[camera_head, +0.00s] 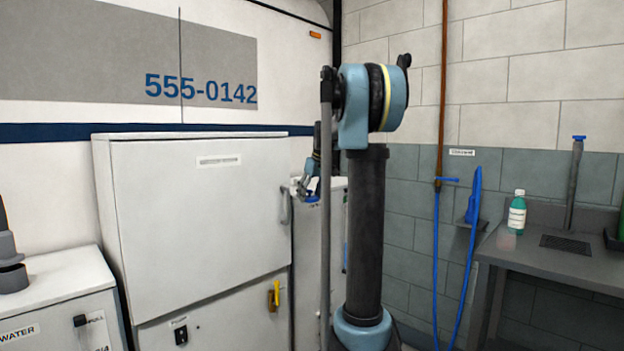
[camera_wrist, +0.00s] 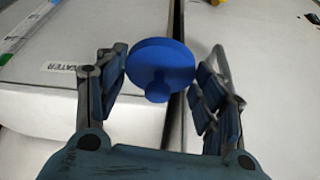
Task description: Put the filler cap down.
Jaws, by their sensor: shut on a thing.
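The blue filler cap (camera_wrist: 165,57) is a round disc with a small knob, held between the two fingers of my gripper (camera_wrist: 160,85) in the wrist view. My gripper is shut on it. In the head view my gripper (camera_head: 308,183) is partly hidden by my arm, near the right end of the big white cabinet. A bit of blue, apparently the cap (camera_head: 312,199), shows just below it, over a narrow white unit (camera_head: 308,245). I cannot tell whether the cap touches anything beneath.
A white box labelled WATER (camera_head: 50,300) stands at the left, its top mostly bare. The large white cabinet (camera_head: 200,220) has a handle at its right edge. A grey bench (camera_head: 560,260) at the right holds a green bottle (camera_head: 517,213). A blue hose (camera_head: 437,270) hangs on the wall.

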